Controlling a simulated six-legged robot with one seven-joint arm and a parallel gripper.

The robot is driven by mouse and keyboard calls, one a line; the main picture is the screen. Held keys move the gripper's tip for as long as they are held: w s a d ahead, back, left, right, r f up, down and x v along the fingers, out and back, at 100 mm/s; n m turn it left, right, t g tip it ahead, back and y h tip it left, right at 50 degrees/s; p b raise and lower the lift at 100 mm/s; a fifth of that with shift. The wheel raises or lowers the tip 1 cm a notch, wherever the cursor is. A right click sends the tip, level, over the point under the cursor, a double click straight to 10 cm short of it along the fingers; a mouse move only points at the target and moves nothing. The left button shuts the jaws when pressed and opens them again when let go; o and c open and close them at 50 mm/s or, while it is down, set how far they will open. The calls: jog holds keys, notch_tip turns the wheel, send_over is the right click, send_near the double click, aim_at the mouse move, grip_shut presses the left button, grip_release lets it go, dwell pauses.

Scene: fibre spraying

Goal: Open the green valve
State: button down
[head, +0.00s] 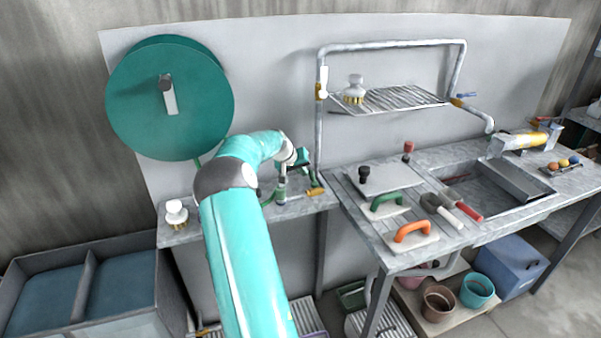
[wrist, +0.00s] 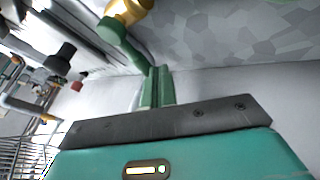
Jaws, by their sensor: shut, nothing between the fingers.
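The green valve handle (wrist: 120,42) shows in the wrist view as a green bar running down from a brass part (wrist: 130,9) at the top edge. My gripper (wrist: 158,72) is shut and empty, its two green fingers side by side. The lower end of the handle is close to the fingertips; I cannot tell whether they touch. In the head view my gripper (head: 303,171) is over the left bench, by small green and brass fittings (head: 316,190). My arm and gripper partly hide that spot.
A large green reel (head: 190,105) hangs on the wall panel at left. A pipe frame (head: 320,130) with a wire rack (head: 400,98) rises right of my gripper. The right bench holds trowels, floats with green and orange handles (head: 412,230), and a sink (head: 490,205).

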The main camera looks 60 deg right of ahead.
jog(key=m+g, duration=0.1)
jog(key=s+d+m+y, duration=0.1)
jog(key=m, duration=0.1)
jog(key=d+m+g, duration=0.1)
jog(key=m, duration=0.1)
jog(key=shift+s+d+f+g+y, duration=0.1)
jog(key=shift+s+d+g+y, duration=0.05)
jog(key=shift+s+g+y, duration=0.2)
jog(key=shift+s+d, duration=0.35)
jog(key=shift+s, duration=0.35)
jog(key=shift+s+d, duration=0.3)
jog(key=shift+s, duration=0.4)
jog(key=shift+s+d, duration=0.1)
jog(key=shift+s, duration=1.4)
jog(key=v, duration=1.4)
